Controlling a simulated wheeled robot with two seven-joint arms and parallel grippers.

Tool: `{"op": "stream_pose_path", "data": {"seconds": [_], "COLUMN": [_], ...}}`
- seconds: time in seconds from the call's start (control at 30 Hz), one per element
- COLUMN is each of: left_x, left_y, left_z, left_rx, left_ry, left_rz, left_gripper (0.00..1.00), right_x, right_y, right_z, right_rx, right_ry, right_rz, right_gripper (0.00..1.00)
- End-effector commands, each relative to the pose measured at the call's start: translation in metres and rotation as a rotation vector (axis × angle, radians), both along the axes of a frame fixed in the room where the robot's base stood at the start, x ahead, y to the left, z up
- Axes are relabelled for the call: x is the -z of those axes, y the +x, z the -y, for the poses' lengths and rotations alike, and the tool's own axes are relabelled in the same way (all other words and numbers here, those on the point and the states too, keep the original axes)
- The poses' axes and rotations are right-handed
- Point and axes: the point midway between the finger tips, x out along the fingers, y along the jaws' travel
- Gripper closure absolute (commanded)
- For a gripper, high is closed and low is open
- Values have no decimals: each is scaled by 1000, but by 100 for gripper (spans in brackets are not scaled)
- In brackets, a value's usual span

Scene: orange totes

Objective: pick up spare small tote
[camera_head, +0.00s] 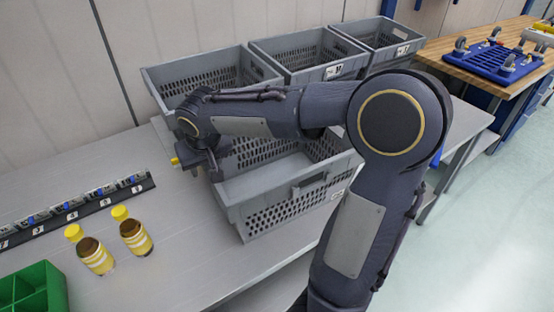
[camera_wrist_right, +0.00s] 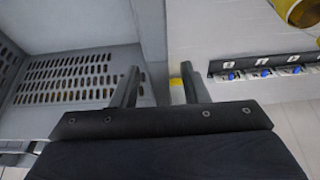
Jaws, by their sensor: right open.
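A grey perforated tote (camera_head: 285,205) stands at the front of the bench, partly hidden behind my right arm. It also shows at the left of the right wrist view (camera_wrist_right: 70,75), with its slotted inside in sight. My right gripper (camera_head: 203,166) is at this tote's left side. In the right wrist view the gripper (camera_wrist_right: 158,85) is open, with one finger on the tote's inner side and the other outside, and the grey wall rim between them. I cannot tell whether the fingers touch the wall. Which tote is the spare is not marked. My left gripper is out of view.
Three more grey totes (camera_head: 305,57) stand in a row behind. Two yellow-capped bottles (camera_head: 133,236), a dark strip with several numbered slots (camera_head: 75,208) and a green divided box (camera_head: 30,290) are on the bench at left. A blue rack (camera_head: 495,62) sits on a wooden table at right.

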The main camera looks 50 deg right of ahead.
Motion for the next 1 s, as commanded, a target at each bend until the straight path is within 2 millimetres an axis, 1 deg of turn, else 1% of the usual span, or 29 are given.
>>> {"op": "stream_pose_path", "data": {"seconds": [0.03,0.1,0.33,0.37,0.67,1.0], "left_x": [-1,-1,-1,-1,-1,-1], "left_y": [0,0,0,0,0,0], "left_z": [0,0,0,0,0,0], "left_rx": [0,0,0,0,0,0], "left_ry": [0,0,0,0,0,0], "left_rz": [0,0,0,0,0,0], "left_gripper": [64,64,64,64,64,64], "right_x": [6,10,12,12,12,11], "right_y": [2,3,5,5,4,5], "right_z": [0,1,1,1,1,1], "right_rx": [-1,0,1,1,1,1], "right_ry": [0,0,0,0,1,3], "right_rz": [-3,-2,0,0,0,1], "right_gripper": [59,59,59,61,100,100]}}
